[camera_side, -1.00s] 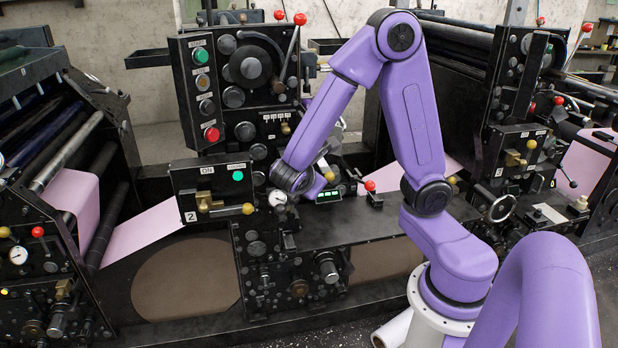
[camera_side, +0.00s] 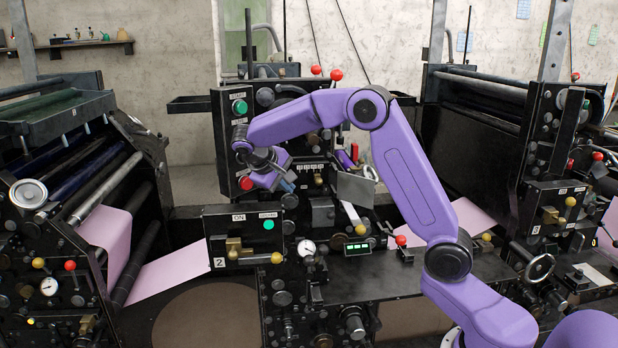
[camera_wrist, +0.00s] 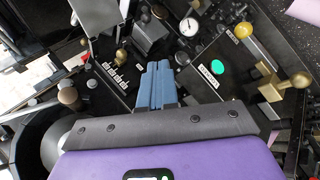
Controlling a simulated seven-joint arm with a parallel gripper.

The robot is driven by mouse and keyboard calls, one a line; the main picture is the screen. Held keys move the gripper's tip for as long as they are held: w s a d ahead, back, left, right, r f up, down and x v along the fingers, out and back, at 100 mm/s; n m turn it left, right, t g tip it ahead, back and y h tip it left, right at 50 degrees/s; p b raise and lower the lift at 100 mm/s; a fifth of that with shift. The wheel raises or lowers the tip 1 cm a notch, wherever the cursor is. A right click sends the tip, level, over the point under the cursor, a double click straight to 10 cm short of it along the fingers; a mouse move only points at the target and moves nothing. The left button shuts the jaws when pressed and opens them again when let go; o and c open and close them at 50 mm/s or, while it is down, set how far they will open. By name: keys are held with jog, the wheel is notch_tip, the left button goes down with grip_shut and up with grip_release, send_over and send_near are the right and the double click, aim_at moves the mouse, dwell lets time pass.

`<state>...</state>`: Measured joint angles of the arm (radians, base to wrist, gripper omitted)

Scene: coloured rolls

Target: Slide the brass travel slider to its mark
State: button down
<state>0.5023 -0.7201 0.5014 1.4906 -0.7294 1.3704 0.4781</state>
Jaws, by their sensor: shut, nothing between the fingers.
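A small brass knob (camera_side: 318,180) stands at a row of white labels on the upright black panel and may be the travel slider. The wrist view shows a brass knob (camera_wrist: 122,57) beside a row of white marks (camera_wrist: 114,74), left of my fingers. Which mark is the target cannot be told. My gripper (camera_side: 290,187) is in front of the panel, left of the knob and apart from it. Its blue fingers (camera_wrist: 157,72) are together, with nothing between them.
A black box (camera_side: 244,236) marked ON has a green light, a brass block (camera_side: 238,249) and a yellow-knobbed lever (camera_side: 277,258). A dial gauge (camera_side: 307,247), a grey plate (camera_side: 355,190) and a green-lit display (camera_side: 358,248) are nearby. Pink web (camera_side: 165,269) runs at left.

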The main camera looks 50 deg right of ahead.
aim_at(318, 179)
jog(key=w+d+r+m+y, duration=0.2)
jog(key=w+d+r+m, duration=0.35)
jog(key=d+m, duration=0.2)
jog(key=d+r+x, duration=0.1)
jog(key=x, duration=1.1)
jog(key=shift+s+d+f+t, duration=0.2)
jog(key=shift+s+d+t, duration=0.1)
jog(key=shift+s+d, duration=0.2)
jog(key=shift+s+d, duration=0.8)
